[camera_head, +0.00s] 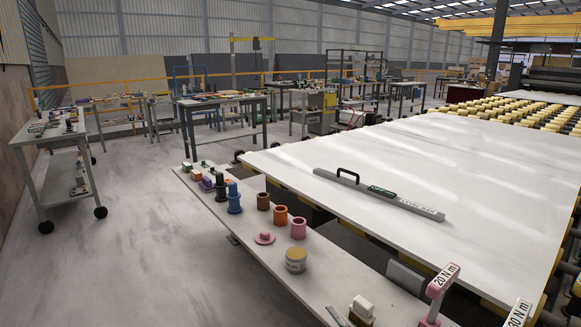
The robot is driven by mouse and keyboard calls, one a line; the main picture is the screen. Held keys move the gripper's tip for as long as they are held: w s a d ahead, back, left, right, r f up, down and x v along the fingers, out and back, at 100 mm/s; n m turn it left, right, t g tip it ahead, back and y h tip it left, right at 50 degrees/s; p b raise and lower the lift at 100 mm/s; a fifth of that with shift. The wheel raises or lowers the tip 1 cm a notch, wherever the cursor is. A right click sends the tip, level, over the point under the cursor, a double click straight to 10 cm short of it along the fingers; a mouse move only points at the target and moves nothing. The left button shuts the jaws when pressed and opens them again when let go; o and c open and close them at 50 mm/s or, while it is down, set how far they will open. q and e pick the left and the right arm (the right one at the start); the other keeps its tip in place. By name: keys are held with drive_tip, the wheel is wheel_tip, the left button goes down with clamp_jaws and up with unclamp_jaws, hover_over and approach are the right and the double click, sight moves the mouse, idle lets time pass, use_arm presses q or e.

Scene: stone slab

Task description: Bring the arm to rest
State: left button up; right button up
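Neither of my grippers nor my arms shows in the head view. A large white stone slab (440,165) lies flat on a roller table on the right. A long grey bar with a black handle (380,192) rests on the slab. No gripper is seen touching anything.
A narrow shelf (265,248) along the slab's near left side bears several coloured cylinders, a pink flanged piece (264,238) and a tan jar (296,260). A pink "20 N m" tool (440,285) stands at lower right. A wheeled cart (50,140) stands left. Floor (130,240) between is clear.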

drive_tip(key=s+d+f+m+g+h, duration=0.2)
drive_tip(key=s+d+f+m, duration=0.1)
drive_tip(key=f, duration=0.6)
drive_tip(key=s+d+f+m+g+h, duration=0.2)
drive_tip(key=s+d+f, duration=0.4)
drive_tip(key=f, duration=0.4)
drive_tip(key=s+d+f+m+g+h, duration=0.3)
drive_tip(key=s+d+f+m+h, duration=0.1)
drive_tip(key=f, duration=0.5)
drive_tip(key=s+d, duration=0.1)
drive_tip(key=s, duration=0.1)
drive_tip(key=shift+s+d+f+m+p, duration=0.15)
drive_tip(key=shift+s+f+m+p, duration=0.15)
drive_tip(key=shift+s+f, duration=0.1)
